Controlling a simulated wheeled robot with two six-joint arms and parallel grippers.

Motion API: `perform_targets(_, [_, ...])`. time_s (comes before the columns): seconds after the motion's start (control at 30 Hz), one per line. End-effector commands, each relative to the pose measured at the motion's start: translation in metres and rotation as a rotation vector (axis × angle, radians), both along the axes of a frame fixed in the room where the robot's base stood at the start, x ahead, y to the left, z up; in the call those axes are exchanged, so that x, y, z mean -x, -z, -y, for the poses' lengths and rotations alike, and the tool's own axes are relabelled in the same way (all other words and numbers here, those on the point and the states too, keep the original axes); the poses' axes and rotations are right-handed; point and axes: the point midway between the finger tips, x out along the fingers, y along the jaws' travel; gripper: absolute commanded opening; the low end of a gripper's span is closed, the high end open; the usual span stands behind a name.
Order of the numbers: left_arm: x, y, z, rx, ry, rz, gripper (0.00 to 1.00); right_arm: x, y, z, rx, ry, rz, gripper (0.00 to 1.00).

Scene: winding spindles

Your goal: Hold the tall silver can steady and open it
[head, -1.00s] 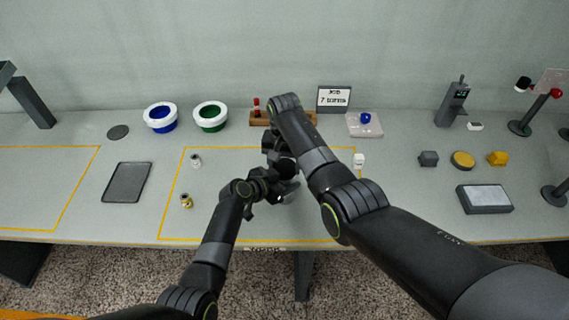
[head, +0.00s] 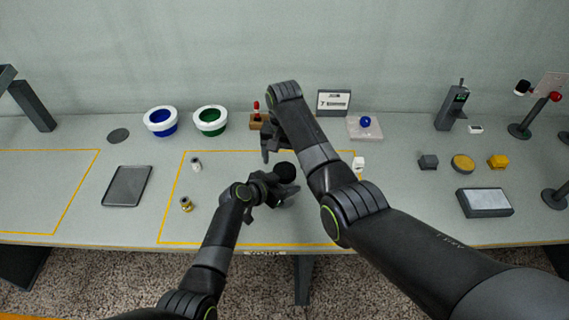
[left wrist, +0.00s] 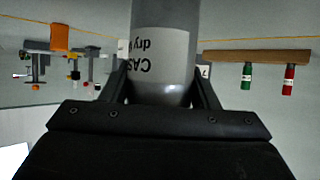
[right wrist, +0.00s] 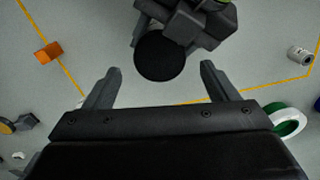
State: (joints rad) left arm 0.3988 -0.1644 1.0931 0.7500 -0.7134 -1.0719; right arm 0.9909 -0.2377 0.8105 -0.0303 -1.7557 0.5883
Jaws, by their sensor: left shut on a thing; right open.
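The tall silver can (left wrist: 164,22) with a pale label stands between my left gripper's fingers (left wrist: 160,90) in the left wrist view; the fingers are shut on it. In the head view the left gripper (head: 279,191) is low at the can, which it mostly hides. The can's round black lid (head: 286,171) shows on top; it also shows in the right wrist view (right wrist: 160,56). My right gripper (head: 269,148) is open and empty, just behind and above the lid. In the right wrist view its fingers (right wrist: 158,78) point toward the lid with a gap on both sides.
A dark tray (head: 127,185), blue bowl (head: 161,120) and green bowl (head: 210,120) are farther left. A wooden rack (left wrist: 257,57) and a sign (head: 333,101) stand behind.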

Motion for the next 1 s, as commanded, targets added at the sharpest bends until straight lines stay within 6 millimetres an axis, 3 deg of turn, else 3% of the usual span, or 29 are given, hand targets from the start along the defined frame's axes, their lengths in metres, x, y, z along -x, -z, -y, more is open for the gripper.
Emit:
perform_targets(0.23, [0.001,0.001,0.0,0.0,0.0,-0.002,0.0,0.0,-0.008,0.0,0.0,0.083,0.001,0.76])
perform_targets(0.7, [0.001,0.001,0.0,0.0,0.0,-0.002,0.0,0.0,-0.035,0.0,0.0,0.559,0.0,0.76])
perform_targets(0.87, [0.001,0.001,0.0,0.0,0.0,-0.002,0.0,0.0,-0.029,0.0,0.001,0.597,-0.002,0.76])
perform_targets(1.0, [0.001,0.001,0.0,0.0,0.0,-0.002,0.0,0.001,-0.009,0.001,0.002,0.597,-0.004,0.76])
